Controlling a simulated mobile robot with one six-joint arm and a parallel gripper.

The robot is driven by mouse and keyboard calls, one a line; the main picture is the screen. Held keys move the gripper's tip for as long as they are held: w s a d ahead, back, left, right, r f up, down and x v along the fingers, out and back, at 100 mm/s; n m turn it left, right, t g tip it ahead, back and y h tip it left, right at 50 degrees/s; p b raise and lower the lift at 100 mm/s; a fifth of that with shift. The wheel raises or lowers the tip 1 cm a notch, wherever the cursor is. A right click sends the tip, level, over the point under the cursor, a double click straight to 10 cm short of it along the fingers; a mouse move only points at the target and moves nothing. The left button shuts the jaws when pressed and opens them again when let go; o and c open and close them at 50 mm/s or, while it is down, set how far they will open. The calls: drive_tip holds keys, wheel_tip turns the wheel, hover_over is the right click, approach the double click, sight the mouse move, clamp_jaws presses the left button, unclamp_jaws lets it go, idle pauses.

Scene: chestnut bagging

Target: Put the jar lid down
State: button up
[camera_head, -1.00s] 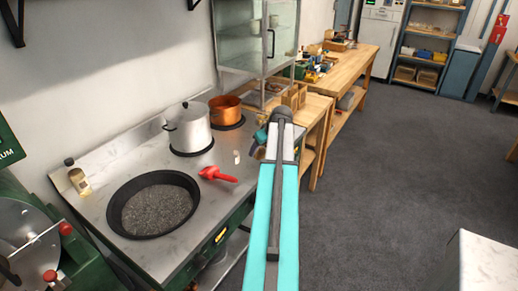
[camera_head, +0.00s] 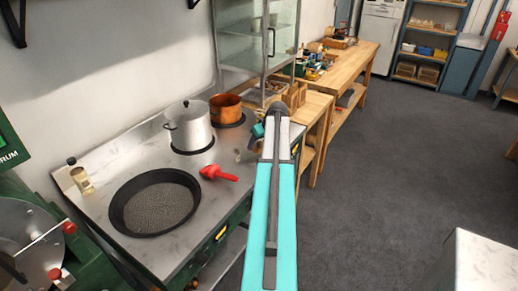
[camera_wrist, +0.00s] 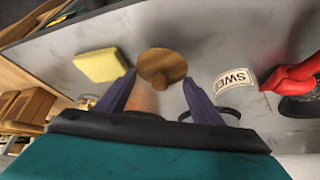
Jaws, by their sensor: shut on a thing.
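The jar lid (camera_wrist: 162,60), a round brown wooden-looking disc, shows in the wrist view between the tips of my gripper (camera_wrist: 160,78). The two dark blue fingers stand on either side, and my gripper is shut on it. A tan part shows between the fingers below the disc. The grey steel counter (camera_wrist: 205,40) lies behind the lid; I cannot tell whether the lid touches it. In the head view my gripper (camera_head: 246,150) is at the counter's right edge, small and partly hidden by my arm; the lid cannot be made out there.
In the head view, a black pan (camera_head: 155,203), silver pot (camera_head: 188,128), copper pot (camera_head: 226,108) and small bottle (camera_head: 82,180) stand on the counter.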

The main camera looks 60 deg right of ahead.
sight(259, 147)
drive_tip(key=shift+f+p, duration=0.7)
drive_tip(key=shift+f, duration=0.9)
drive_tip(key=shift+f, duration=0.1)
drive_tip(key=o, duration=1)
drive_tip(key=shift+o, duration=0.2)
drive_tip(key=shift+r, duration=0.2)
drive_tip(key=b+v, duration=0.3)
drive_tip(key=v, duration=0.9)
